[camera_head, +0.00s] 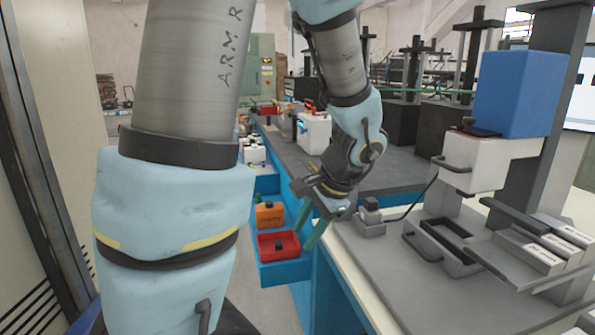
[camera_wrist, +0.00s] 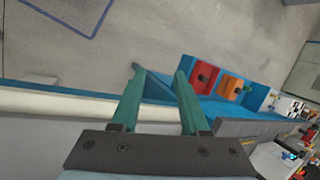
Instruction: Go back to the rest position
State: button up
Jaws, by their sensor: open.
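My gripper (camera_head: 311,222) hangs at the end of my arm, in the middle of the head view, by the front edge of the workbench. Its two green fingers are apart with nothing between them. In the wrist view the open fingers (camera_wrist: 160,82) point over the bench edge toward the grey floor. A red tray (camera_head: 291,252) with a small dark part sits just left of the fingers in the head view. It also shows in the wrist view (camera_wrist: 194,69), apart from the fingers.
An orange box (camera_head: 270,214) stands behind the red tray on a blue shelf (camera_head: 285,273). A grey machine with a blue block (camera_head: 516,94) stands on the workbench at right. A white battery-like box (camera_head: 314,133) sits farther back. Open floor (camera_wrist: 140,35) lies beyond the bench edge.

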jog(key=s+a+n+g+h+p, duration=0.1)
jog(key=a+n+h, duration=0.3)
jog(key=a+n, duration=0.4)
jog(key=shift+s+a+f+n, duration=0.25)
jog(key=shift+s+n, duration=0.4)
jog(key=shift+n, duration=0.65)
